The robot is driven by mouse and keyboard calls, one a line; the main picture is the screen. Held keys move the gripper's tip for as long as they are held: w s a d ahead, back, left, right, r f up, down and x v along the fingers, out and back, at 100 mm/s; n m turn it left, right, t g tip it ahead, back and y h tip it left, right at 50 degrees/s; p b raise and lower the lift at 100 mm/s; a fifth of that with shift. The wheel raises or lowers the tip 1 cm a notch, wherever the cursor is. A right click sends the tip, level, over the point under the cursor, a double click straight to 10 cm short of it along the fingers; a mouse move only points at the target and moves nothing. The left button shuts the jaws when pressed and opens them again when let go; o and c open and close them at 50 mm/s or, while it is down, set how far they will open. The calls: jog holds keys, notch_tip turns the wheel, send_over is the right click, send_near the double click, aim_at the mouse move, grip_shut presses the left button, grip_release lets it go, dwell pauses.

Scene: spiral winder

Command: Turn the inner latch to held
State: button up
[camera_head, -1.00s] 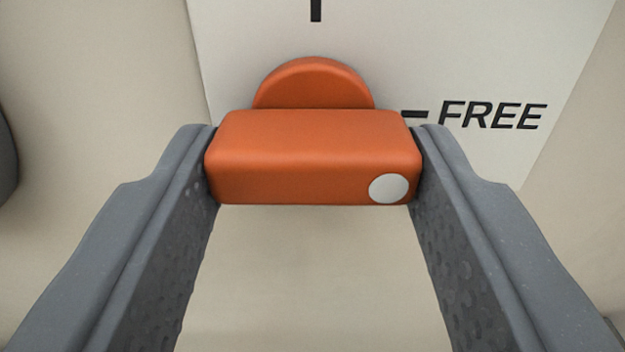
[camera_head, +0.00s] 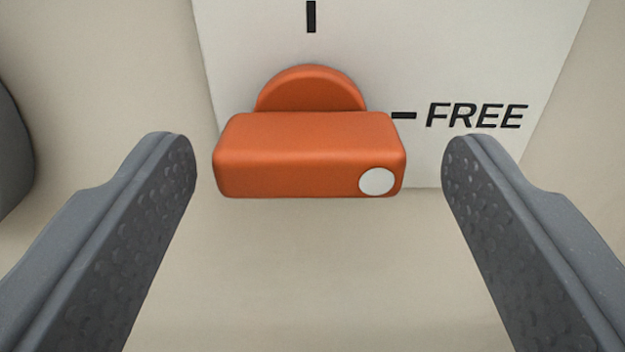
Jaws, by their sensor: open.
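The orange latch (camera_head: 300,150) has a round base against a pale label plate (camera_head: 400,50) and a bar-shaped handle in front. The handle lies level. The white dot (camera_head: 377,181) is at its right end, on the side of the FREE mark (camera_head: 475,116). A second black tick (camera_head: 311,16) stands above the latch; any word by it is out of view. My gripper (camera_head: 318,160) is open, with one grey finger on each side of the handle. Clear gaps show between both fingers and the handle's ends.
A beige panel (camera_head: 310,270) surrounds the plate and is bare below the latch. A dark grey rounded thing (camera_head: 12,150) is cut off at the left edge; I cannot tell what it is.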

jog(key=s+b, duration=0.1)
jog(key=b, duration=0.1)
jog(key=shift+f+b, duration=0.1)
jog(key=shift+b, duration=0.3)
jog(key=shift+s+f+b, duration=0.1)
jog(key=shift+s+b, duration=0.45)
jog(key=shift+b, duration=0.65)
jog(key=shift+s+b, duration=0.95)
jog(key=shift+s, duration=0.2)
jog(key=b, duration=0.1)
send_near(328, 194)
jog(key=shift+s, duration=1.5)
jog(key=shift+s+a, duration=0.1)
jog(key=shift+s, duration=0.5)
jog(key=shift+a, duration=0.1)
